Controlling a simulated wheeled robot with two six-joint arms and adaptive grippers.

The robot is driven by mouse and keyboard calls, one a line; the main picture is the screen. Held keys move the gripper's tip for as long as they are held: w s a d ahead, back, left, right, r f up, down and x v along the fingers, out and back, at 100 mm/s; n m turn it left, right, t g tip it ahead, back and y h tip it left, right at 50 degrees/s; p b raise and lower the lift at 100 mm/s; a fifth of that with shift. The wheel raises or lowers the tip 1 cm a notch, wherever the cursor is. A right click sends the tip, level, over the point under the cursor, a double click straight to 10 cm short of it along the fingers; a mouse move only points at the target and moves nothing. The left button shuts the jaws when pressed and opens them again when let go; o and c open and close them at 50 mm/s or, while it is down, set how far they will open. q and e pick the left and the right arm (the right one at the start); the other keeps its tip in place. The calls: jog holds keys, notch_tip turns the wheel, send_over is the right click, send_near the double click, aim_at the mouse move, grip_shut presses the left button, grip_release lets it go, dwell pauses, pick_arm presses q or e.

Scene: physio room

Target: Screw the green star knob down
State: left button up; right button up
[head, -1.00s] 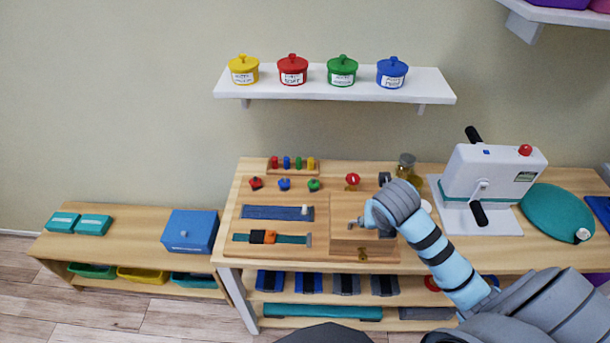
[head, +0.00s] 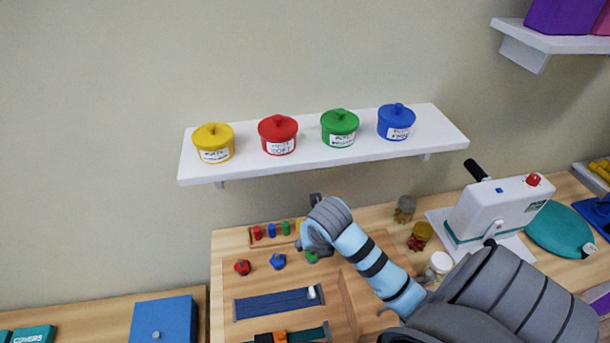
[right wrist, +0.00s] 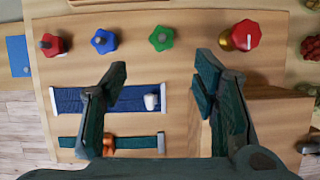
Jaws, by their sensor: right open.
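The green star knob (head: 311,257) sits on the wooden board on the bench, partly covered by my right gripper in the head view. In the right wrist view the green star knob (right wrist: 161,38) shows whole, with a grey post end at its middle. My right gripper (right wrist: 160,82) is open and empty. The knob appears beyond the gap between its fingers, with no contact visible. A blue star knob (right wrist: 103,41) and a red star knob (right wrist: 53,45) sit in a row to its left. My left gripper is not in view.
A red knob on a brass part (right wrist: 243,37) stands right of the green one. A blue strap (right wrist: 130,99) and a teal strap (right wrist: 130,142) lie on the board. A shelf (head: 440,130) with lidded pots hangs above. A white crank device (head: 490,205) stands at right.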

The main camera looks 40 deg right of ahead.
aim_at(312, 254)
jog(key=x, duration=1.2)
jog(key=shift+d+f, duration=0.15)
jog(key=shift+f, duration=0.3)
jog(key=shift+s+d, duration=0.1)
jog(key=shift+s, duration=0.1)
jog(key=shift+w, duration=0.15)
jog(key=c, duration=0.9)
jog(key=shift+c, duration=1.3)
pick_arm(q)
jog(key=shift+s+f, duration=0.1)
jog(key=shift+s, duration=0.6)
